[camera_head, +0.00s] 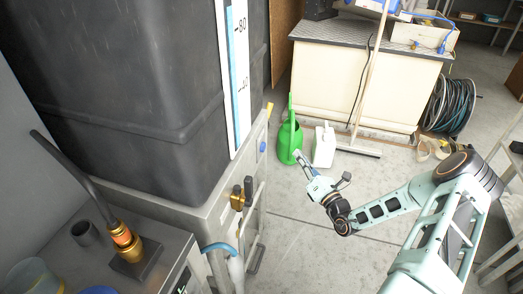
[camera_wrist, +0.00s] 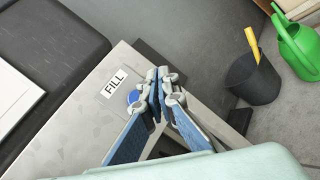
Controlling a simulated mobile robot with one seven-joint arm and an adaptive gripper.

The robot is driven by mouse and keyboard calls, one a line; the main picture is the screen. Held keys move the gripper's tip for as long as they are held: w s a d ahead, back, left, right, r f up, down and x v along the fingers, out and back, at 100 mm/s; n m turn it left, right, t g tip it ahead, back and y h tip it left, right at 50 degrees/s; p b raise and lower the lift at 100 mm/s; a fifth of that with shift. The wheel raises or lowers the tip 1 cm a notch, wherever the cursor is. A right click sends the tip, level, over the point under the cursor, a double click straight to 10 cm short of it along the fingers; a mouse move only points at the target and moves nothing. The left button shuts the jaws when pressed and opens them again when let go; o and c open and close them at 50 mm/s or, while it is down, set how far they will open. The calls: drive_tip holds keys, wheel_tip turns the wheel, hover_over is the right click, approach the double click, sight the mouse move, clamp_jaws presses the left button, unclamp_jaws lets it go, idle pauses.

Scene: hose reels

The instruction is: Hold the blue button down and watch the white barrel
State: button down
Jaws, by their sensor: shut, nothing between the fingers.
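The blue button (camera_head: 262,146) sits on the grey metal frame below the large dark tank (camera_head: 150,90). In the wrist view the blue button (camera_wrist: 133,96) is beside a white FILL label (camera_wrist: 115,84), partly covered by my gripper's left finger. My gripper (camera_head: 298,154) is shut and empty, to the right of the button in the head view. Its fingertips (camera_wrist: 162,80) appear just right of the button in the wrist view; contact cannot be told. I see no white barrel. A white level scale (camera_head: 236,75) with a blue column runs down the tank.
A green watering can (camera_head: 289,138) and a white jug (camera_head: 324,146) stand on the floor beyond my gripper. A dark bucket (camera_wrist: 252,79) is near the frame. Brass valves (camera_head: 242,194) and a blue-ended hose (camera_head: 219,247) are on the frame's front.

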sight(264, 147)
idle(0.3)
drive_tip(key=w+a, duration=0.3)
drive_tip(key=a, duration=0.5)
drive_tip(key=shift+w, duration=0.2)
drive_tip(key=shift+a, duration=0.1)
idle(1.3)
drive_tip(key=shift+w+a, duration=0.15)
drive_tip(key=shift+a, duration=0.2)
drive_tip(key=shift+w+a, duration=0.2)
drive_tip(key=shift+a, duration=0.4)
idle(2.1)
idle(1.2)
drive_tip(key=shift+s+d+p, duration=0.2)
drive_tip(key=shift+d+p, duration=0.05)
drive_tip(key=shift+d, duration=0.25)
drive_tip(key=shift+s+d+p, duration=0.15)
drive_tip(key=shift+d+p, duration=0.1)
drive_tip(key=shift+d, duration=0.25)
